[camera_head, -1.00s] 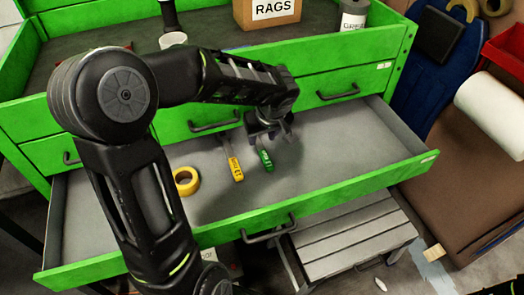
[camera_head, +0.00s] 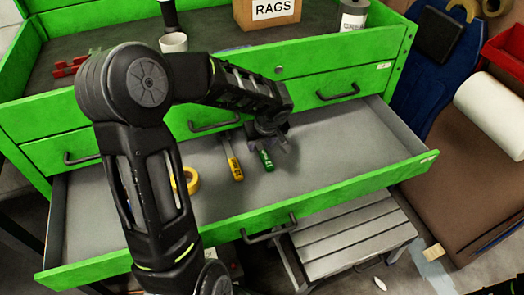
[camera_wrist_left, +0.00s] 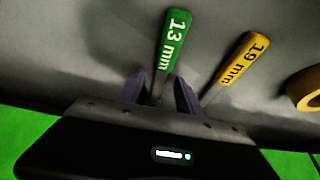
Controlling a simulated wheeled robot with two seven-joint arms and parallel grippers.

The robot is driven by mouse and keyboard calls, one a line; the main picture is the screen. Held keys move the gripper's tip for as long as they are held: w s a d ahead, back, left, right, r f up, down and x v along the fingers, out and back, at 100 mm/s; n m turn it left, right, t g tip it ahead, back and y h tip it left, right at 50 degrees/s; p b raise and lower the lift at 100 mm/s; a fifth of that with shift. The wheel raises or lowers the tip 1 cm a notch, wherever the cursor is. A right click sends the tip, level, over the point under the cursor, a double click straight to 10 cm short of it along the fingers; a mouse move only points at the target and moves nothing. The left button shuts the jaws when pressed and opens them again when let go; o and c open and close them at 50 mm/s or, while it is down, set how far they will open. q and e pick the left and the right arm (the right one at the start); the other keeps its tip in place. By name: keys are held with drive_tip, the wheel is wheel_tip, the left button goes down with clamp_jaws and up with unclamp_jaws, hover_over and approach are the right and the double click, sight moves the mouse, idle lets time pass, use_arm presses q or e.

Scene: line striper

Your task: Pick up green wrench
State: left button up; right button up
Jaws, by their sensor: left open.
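The green wrench (camera_head: 266,160), marked 13 mm, lies in the open drawer; part of it is hidden under my left gripper in the head view. In the left wrist view the green wrench (camera_wrist_left: 173,48) runs between the two fingers of my left gripper (camera_wrist_left: 163,88). My left gripper (camera_head: 272,145) is open, with its fingers on either side of the wrench's lower part. I cannot tell whether they touch it. My right gripper is not clearly visible.
A yellow wrench (camera_head: 235,168) marked 19 mm lies just left of the green one, close to my fingers. A yellow tape roll (camera_head: 192,180) lies further left. The drawer's right side (camera_head: 345,145) is clear. The drawer front (camera_head: 340,193) rises as a green edge.

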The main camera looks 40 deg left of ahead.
use_arm(q)
clamp_jaws()
idle(0.3)
idle(0.3)
